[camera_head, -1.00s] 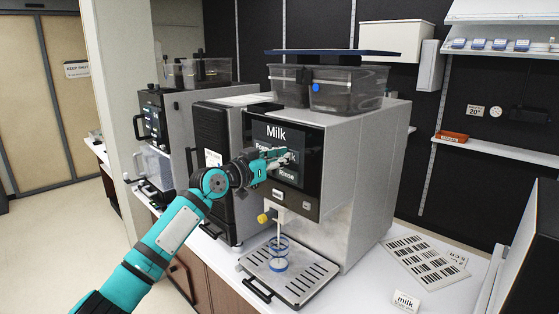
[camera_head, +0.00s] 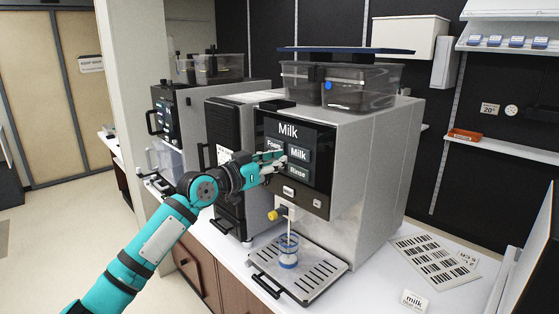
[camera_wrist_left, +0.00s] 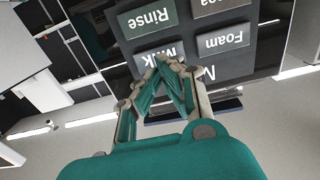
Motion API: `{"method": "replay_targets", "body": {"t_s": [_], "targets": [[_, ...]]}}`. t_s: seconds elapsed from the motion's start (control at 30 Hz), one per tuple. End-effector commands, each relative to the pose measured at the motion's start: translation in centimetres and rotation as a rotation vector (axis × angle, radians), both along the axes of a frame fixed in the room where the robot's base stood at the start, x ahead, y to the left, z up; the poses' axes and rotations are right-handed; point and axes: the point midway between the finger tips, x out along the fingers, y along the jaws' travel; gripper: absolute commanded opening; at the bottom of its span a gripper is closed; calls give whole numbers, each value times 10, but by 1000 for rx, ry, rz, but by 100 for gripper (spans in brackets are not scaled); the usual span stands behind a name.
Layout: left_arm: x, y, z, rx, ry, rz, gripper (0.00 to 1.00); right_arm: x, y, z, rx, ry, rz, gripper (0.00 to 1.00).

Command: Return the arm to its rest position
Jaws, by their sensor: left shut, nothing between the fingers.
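My left arm comes in from the lower left of the head view. Its gripper (camera_head: 280,160) is shut and empty, in front of the left part of the milk machine's (camera_head: 375,165) screen (camera_head: 296,148). In the left wrist view the shut fingertips (camera_wrist_left: 172,66) point at the screen (camera_wrist_left: 190,30), over the edge of the "Milk" button. I cannot tell whether they touch it. My right gripper is not in view.
A clear cup (camera_head: 289,248) stands on the drip tray (camera_head: 318,274) under the spout. Printed code sheets (camera_head: 435,260) and a "milk" card (camera_head: 414,300) lie on the white counter to the right. Another machine (camera_head: 170,125) stands at the left. Open floor lies further left.

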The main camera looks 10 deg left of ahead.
Motion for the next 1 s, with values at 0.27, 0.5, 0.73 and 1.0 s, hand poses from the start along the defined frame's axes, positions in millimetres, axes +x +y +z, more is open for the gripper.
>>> {"method": "replay_targets", "body": {"t_s": [0.27, 0.5, 0.73, 1.0], "targets": [[0, 0, 0, 0, 0, 0, 0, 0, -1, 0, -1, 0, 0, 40], [5, 4, -21, 0, 27, 19, 0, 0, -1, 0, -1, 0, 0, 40], [21, 29, -148, 11, 183, 136, 0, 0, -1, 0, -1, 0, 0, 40], [-4, 58, -324, 69, 394, 271, 0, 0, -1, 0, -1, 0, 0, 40]]}}
